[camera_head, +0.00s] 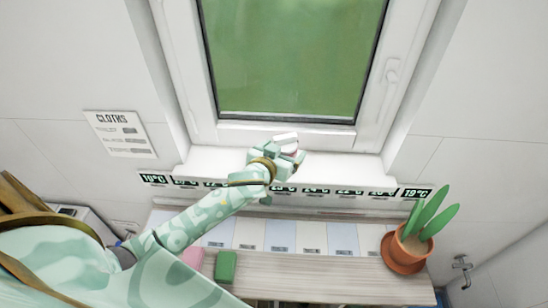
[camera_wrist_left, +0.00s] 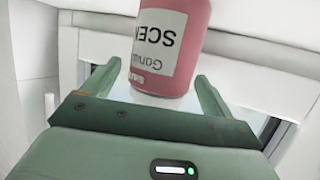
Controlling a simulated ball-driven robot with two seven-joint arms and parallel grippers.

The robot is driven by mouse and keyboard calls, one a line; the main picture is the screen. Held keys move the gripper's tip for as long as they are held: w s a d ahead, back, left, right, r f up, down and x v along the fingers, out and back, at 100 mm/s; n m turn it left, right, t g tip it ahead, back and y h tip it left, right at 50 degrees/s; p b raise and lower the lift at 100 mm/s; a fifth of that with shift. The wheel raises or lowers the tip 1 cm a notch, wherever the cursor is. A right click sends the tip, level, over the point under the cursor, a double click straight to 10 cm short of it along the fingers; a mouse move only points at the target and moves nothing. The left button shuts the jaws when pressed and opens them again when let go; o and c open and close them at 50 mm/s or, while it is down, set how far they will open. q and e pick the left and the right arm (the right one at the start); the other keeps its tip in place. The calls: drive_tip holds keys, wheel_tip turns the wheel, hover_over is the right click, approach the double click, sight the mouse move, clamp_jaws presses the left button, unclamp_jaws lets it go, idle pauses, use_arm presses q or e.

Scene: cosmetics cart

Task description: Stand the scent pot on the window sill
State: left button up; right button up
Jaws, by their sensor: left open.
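The scent pot (camera_wrist_left: 172,45) is pink with a white label, and its print reads upside down in the left wrist view. In the head view only a bit of the pot (camera_head: 290,149) shows, largely covered by my gripper at the window sill (camera_head: 215,163), in front of the window. My left gripper (camera_head: 284,152) is open, its two green fingers on either side of the pot in the left wrist view (camera_wrist_left: 157,78). Whether the pot's base rests on the sill cannot be told. My right gripper is not in view.
Temperature labels (camera_head: 285,188) run along the sill's front edge. Below, a wooden shelf (camera_head: 310,270) carries a potted plant (camera_head: 404,251) at right, with a green block (camera_head: 225,266) and a pink block (camera_head: 192,257) at left. The sill is clear on both sides of my gripper.

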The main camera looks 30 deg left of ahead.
use_arm(q)
drive_tip(key=v, duration=1)
drive_tip(key=shift+s+r, duration=0.2)
drive_tip(key=shift+s, duration=0.05)
